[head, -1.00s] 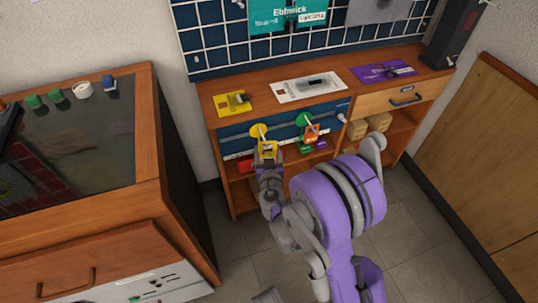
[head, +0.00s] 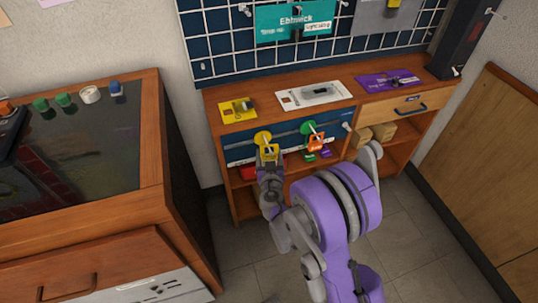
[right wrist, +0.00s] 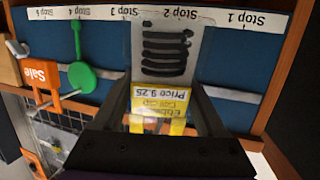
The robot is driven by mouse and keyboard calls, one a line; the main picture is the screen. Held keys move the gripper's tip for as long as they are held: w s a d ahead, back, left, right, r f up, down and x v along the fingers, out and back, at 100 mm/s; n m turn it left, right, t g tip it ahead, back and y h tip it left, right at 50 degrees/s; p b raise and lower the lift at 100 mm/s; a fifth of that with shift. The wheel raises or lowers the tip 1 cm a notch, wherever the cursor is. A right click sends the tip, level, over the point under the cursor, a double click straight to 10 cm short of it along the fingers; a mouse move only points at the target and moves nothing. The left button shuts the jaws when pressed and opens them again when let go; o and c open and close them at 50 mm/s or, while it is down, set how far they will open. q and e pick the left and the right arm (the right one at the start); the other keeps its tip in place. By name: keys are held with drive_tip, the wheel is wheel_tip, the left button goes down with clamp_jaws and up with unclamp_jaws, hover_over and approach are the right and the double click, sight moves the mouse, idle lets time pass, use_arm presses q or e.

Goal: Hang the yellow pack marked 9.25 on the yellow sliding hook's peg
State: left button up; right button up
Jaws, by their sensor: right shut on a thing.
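My right gripper (right wrist: 162,112) is shut on the pack marked 9.25 (right wrist: 165,50). The pack has a grey face with a black coil and a yellow label, which reads upside down in the right wrist view. In the head view the gripper (head: 268,157) holds it just below the yellow sliding hook's disc (head: 263,138) on the rail. The yellow hook's peg is hidden in both views. I cannot tell whether pack and peg touch. My left gripper is not in view.
A green hook (right wrist: 82,74) with an orange Sale tag (right wrist: 41,76) is beside the pack on the rail. A strip labelled with stops (right wrist: 245,20) runs along the blue panel. Yellow, white (head: 313,95) and purple cards lie on the top. A bench (head: 150,170) stands left.

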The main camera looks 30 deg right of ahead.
drive_tip(key=o, duration=1.3)
drive_tip(key=shift+s, duration=0.1)
drive_tip(key=p+v, duration=0.1)
drive_tip(key=v, duration=0.9)
drive_tip(key=shift+s, duration=0.3)
drive_tip(key=shift+a+r, duration=0.1)
drive_tip(key=shift+r, duration=0.05)
